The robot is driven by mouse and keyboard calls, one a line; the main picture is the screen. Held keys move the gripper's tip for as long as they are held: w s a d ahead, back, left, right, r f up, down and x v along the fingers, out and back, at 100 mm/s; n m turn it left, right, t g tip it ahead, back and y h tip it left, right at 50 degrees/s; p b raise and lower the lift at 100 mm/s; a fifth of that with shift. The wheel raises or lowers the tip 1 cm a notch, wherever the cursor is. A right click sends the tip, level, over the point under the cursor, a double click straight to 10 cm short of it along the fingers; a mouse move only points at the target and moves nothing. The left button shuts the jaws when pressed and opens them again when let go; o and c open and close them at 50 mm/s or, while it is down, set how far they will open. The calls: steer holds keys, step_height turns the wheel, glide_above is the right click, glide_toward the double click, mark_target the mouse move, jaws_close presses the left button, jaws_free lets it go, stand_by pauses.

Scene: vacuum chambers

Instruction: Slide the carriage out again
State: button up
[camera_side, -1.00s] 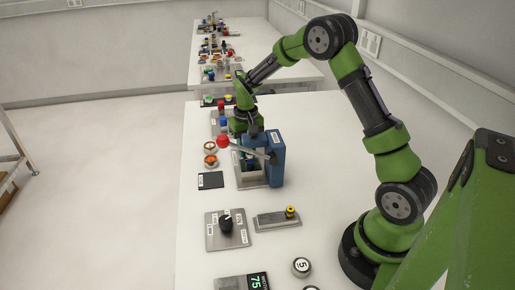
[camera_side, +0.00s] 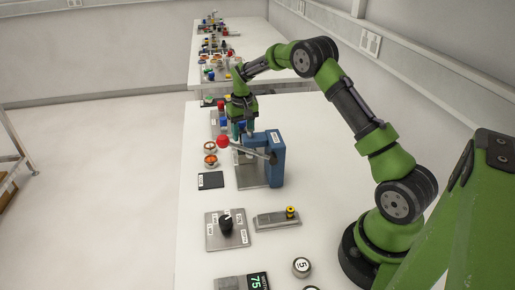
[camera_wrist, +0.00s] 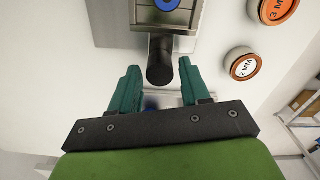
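The carriage (camera_wrist: 150,18) is a grey block with a blue disc on it, seen at the top of the wrist view on a metal plate. Its black handle (camera_wrist: 160,62) points toward my gripper (camera_wrist: 163,78). My gripper is open, its teal fingers apart with the handle's end in the gap between the tips. I cannot tell whether they touch it. In the side view my gripper (camera_side: 244,128) is above the far side of the blue press (camera_side: 277,160). The carriage is hard to make out there.
The press's lever ends in a red ball (camera_side: 223,142), close to my gripper. Labelled round pieces (camera_side: 210,160) lie left of the press. A black pad (camera_side: 211,180), dial plate (camera_side: 226,230) and yellow-knobbed block (camera_side: 290,212) stand nearer. Table space right of the press is clear.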

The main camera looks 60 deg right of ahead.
steer(key=shift+o, duration=0.4)
step_height(320, 180, up, 17)
stand_by(0.4)
steer(key=shift+s, duration=0.1)
steer(key=s+a+r+n+t+y, duration=0.1)
steer(key=s+a+r+t, duration=0.1)
steer(key=s+a, duration=0.8)
steer(key=s+a+r+n+t+y, duration=0.1)
steer(key=s+a+t, duration=0.4)
steer(key=s+a, duration=0.6)
steer(key=s+r, duration=0.1)
steer(key=s, duration=0.5)
steer(key=shift+s, duration=0.2)
